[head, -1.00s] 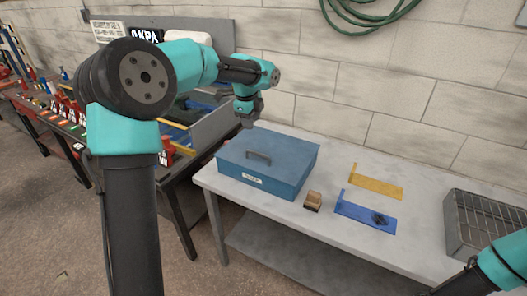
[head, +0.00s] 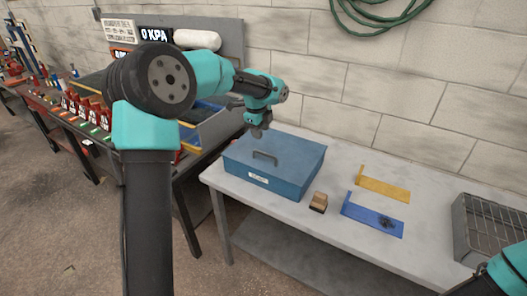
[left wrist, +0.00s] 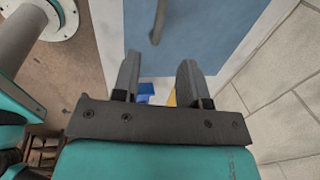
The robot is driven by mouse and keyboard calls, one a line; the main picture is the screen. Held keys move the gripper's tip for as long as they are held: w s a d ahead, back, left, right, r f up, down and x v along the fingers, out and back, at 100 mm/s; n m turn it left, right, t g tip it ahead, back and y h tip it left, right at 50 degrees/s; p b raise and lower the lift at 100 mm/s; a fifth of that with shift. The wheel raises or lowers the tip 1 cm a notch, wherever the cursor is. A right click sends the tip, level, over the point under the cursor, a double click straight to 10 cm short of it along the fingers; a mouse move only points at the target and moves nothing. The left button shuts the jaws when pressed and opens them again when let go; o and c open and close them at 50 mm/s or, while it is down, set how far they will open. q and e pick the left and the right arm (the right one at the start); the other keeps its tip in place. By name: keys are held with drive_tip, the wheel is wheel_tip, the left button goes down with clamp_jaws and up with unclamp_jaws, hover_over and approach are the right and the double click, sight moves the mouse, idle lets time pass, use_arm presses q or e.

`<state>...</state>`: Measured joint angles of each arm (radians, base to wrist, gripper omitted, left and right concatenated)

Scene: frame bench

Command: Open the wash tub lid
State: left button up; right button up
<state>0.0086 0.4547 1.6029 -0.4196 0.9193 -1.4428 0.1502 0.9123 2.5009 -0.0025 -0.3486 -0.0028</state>
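The wash tub (head: 290,183) is a blue box with a white label on its front, on the grey-white table. Its lid (head: 300,150) lies flat and shut, with a dark handle (head: 265,155) on top. The blue lid (left wrist: 205,25) and grey handle (left wrist: 158,22) show past the fingertips there. My right gripper is outside the picture; only part of that arm shows at lower right.
A small wooden-backed brush (head: 319,202) sits right of the tub. A yellow plate (head: 383,188) and a blue plate (head: 370,214) with a dark item lie farther right. A grey wire-topped basin (head: 485,235) stands at the table's right. The block wall runs close behind the table.

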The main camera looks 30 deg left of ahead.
sight(263, 153)
use_arm(q)
drive_tip(key=f, duration=0.3)
drive_tip(key=w+f, duration=0.1)
drive_tip(key=f, duration=0.3)
drive_tip(key=w+f, duration=0.1)
drive_tip(key=f, duration=0.3)
drive_tip(key=shift+w, duration=0.1)
drive_tip(key=shift+r, duration=0.1)
drive_tip(key=shift+c, duration=0.3)
drive_tip(key=shift+d, duration=0.1)
clamp_jaws()
